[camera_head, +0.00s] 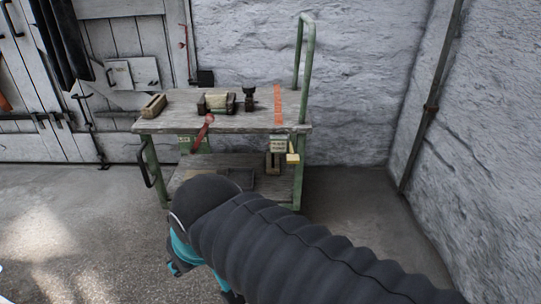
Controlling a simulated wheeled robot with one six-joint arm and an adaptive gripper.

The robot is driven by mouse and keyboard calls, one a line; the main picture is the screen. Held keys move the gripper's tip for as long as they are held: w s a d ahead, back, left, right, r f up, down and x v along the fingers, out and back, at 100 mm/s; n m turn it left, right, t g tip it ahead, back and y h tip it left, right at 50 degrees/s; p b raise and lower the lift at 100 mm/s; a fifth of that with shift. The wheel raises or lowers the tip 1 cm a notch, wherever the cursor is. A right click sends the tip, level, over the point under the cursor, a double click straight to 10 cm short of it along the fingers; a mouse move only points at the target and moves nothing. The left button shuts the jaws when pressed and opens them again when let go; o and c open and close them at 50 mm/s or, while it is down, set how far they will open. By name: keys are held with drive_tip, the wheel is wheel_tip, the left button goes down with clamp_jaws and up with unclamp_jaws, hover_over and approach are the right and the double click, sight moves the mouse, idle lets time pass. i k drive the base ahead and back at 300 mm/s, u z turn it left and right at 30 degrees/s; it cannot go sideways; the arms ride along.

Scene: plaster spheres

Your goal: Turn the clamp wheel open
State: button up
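A workbench cart (230,122) with a wooden top and green metal legs stands against the back wall. On its top is a small vise-like clamp (216,103) with a pale block between dark jaws. Beside it on the right stands a dark upright piece with a wide top (249,93); it may be the clamp wheel, but it is too small to tell. My arm, in a black ribbed sleeve with teal parts, crosses the lower foreground, nearer to me than the cart. I cannot make out my gripper's fingers.
A wooden block (154,106) lies at the top's left end. A red-handled lever (204,129) hangs at the front edge, and an orange strip (278,103) crosses the right end. A tall green handle (308,66) rises there. Bare floor (90,225) lies at left.

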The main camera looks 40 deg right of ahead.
sight(249, 89)
drive_tip(key=z, duration=1.45)
drive_tip(key=k, duration=0.55)
drive_tip(key=z, duration=0.95)
drive_tip(key=i, duration=1.5)
drive_tip(key=u, duration=1)
drive_tip(key=i, duration=0.9)
drive_tip(key=u, duration=1.4)
drive_tip(key=i, duration=0.2)
